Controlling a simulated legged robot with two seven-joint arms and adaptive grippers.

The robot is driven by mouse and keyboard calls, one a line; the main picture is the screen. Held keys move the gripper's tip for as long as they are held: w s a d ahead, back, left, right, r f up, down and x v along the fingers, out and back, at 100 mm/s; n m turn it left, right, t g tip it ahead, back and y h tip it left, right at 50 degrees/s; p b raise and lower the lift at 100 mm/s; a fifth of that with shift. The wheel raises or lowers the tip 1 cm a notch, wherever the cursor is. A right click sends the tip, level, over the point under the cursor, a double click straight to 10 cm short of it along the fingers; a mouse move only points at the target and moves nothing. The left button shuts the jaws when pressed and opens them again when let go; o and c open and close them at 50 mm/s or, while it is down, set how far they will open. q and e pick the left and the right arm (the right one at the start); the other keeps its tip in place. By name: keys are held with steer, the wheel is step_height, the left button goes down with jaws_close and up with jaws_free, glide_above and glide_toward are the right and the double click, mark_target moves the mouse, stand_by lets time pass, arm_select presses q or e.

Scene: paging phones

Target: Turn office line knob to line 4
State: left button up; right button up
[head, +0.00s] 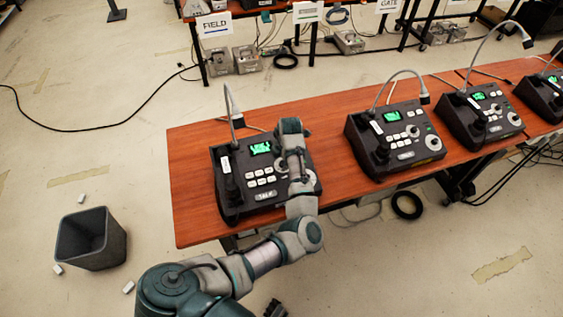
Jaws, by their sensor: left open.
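Several black paging phones stand in a row on a wooden table. A silver round control (311,181) shows partly beside my arm; the knob area is mostly hidden. Contact cannot be told. The second phone (376,155) shows its knob and dial clearly. A dark ridged tip at the bottom edge looks like my right gripper (275,309).
The wooden table (188,190) has bare wood left of the nearest phone and between the first two phones. A grey bin (92,240) stands on the floor at left with small white scraps around it. A rear table holds signs reading FIELD (214,25) and GATE.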

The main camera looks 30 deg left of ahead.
arm_select(q)
steer(key=shift+d+f, duration=0.2)
steer(key=shift+f, duration=0.3)
steer(key=shift+d, duration=0.3)
steer(key=shift+a, duration=0.3)
jaws_close()
arm_select(e)
steer(key=shift+w+d+r, duration=0.15)
